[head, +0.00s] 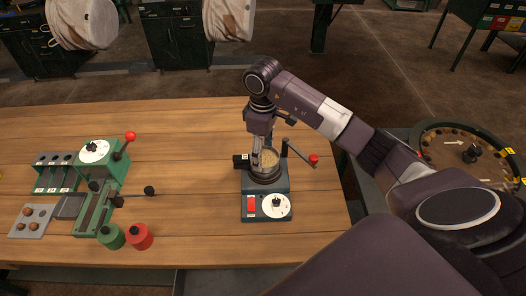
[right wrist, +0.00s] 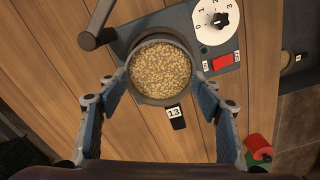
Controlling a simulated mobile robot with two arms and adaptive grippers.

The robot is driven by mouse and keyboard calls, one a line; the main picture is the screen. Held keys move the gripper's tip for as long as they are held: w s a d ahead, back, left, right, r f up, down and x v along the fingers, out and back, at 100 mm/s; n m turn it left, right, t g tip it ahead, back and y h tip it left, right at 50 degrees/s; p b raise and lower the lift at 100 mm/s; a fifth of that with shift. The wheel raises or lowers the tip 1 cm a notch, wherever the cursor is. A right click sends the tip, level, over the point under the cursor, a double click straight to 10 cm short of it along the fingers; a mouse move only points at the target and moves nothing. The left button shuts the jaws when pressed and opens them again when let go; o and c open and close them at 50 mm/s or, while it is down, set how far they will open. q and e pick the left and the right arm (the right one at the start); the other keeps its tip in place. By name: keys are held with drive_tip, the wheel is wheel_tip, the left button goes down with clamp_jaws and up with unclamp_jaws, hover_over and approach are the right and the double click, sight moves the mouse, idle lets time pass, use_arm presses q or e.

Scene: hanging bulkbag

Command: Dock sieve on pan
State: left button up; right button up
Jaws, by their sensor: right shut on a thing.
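A round, dark-rimmed vessel full of tan grain, which looks like the sieve (head: 269,158), is at the small dark machine (head: 265,187). It also shows in the right wrist view (right wrist: 161,71), with a black tab marked 13. My right gripper (right wrist: 160,84) is shut on it, one finger on either side. In the head view the right gripper (head: 261,150) reaches down from above. A dark round seat below the sieve may be the pan; whether the two touch is hidden. My left gripper is not in view.
A green device (head: 105,185) and red and green pots (head: 139,236) stand at left. Bare wooden table (head: 190,150) lies between. A round carousel (head: 470,145) stands at right.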

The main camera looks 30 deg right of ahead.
sight(263, 161)
drive_tip(key=shift+f, duration=0.4)
drive_tip(key=o, duration=0.9)
drive_tip(key=shift+r, duration=0.15)
wheel_tip(263, 161, up, 11)
drive_tip(key=p, duration=0.8)
drive_tip(key=shift+p, duration=0.35)
